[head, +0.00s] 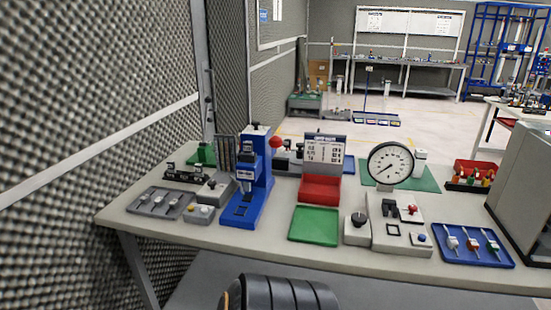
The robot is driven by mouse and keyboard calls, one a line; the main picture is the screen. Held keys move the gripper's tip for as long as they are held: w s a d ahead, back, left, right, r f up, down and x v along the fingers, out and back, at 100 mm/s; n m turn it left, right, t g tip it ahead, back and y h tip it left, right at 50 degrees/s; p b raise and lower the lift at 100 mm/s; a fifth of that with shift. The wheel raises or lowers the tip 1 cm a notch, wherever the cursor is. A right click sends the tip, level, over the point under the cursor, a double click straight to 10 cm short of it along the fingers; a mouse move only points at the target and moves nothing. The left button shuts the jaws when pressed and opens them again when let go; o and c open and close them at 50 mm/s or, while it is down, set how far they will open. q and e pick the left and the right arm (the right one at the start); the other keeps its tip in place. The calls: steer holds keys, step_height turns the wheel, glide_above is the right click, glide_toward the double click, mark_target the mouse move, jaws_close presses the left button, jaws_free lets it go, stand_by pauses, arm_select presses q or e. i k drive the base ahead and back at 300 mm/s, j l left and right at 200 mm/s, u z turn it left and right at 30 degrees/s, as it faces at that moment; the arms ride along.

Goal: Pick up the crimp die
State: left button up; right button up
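I cannot tell for sure which item is the crimp die. A blue bench press (252,180) with a red knob stands on the left part of the workbench. A small dark square outline shows on its base. A grey tray (160,204) with several light tools lies at the far left. Neither of my grippers is in view; only a black ribbed part, probably mine, shows at the bottom edge.
The workbench (275,243) also bears a green tray (315,226), a red bin (320,189), a dial gauge (390,164) on a grey base, and a blue tray (473,258) with several tools. A foam wall (90,110) is close on the left. A grey cabinet stands right.

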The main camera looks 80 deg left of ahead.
mark_target(247, 146)
steer(key=u, duration=3.25)
